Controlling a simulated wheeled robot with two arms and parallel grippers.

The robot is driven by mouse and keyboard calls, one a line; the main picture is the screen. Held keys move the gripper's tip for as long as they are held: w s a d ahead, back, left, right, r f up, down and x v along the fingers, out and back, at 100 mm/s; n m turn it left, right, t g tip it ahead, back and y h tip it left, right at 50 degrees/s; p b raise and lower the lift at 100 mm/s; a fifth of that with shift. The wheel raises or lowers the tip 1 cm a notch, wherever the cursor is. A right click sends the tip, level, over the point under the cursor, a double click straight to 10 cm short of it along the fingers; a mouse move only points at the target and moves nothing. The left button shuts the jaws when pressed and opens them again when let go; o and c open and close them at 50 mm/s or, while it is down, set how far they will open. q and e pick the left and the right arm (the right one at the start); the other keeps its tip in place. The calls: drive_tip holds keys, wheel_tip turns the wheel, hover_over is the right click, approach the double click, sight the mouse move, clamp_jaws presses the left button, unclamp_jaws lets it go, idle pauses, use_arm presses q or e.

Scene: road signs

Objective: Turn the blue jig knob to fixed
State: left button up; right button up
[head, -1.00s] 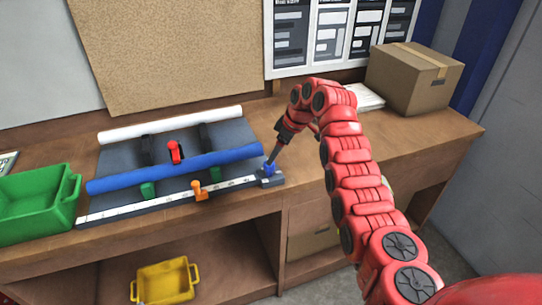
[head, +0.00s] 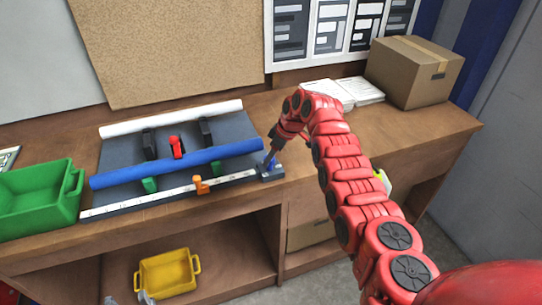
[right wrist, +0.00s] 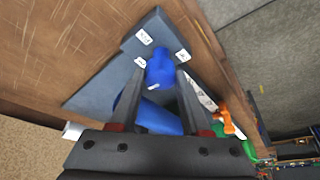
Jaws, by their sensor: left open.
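The blue jig knob (head: 271,164) sits on the grey end block (head: 273,175) at the right end of the jig. In the right wrist view the knob (right wrist: 160,68) lies between the fingertips of my right gripper (right wrist: 160,76). The head view shows my right gripper (head: 270,156) reaching down onto the knob. I cannot tell whether its fingers press on the knob or stand slightly apart. Small white labels (right wrist: 143,37) surround the knob; their text is too small to read. My left gripper (head: 142,298) shows only partly at the bottom edge, open and away from the jig.
A blue tube (head: 175,165), a white tube (head: 170,118), a red clamp (head: 176,147) and an orange stop (head: 200,186) are on the jig. A green bin (head: 40,200) stands left. A cardboard box (head: 415,73) is back right. A yellow bin (head: 167,272) is below.

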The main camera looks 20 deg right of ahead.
clamp_jaws()
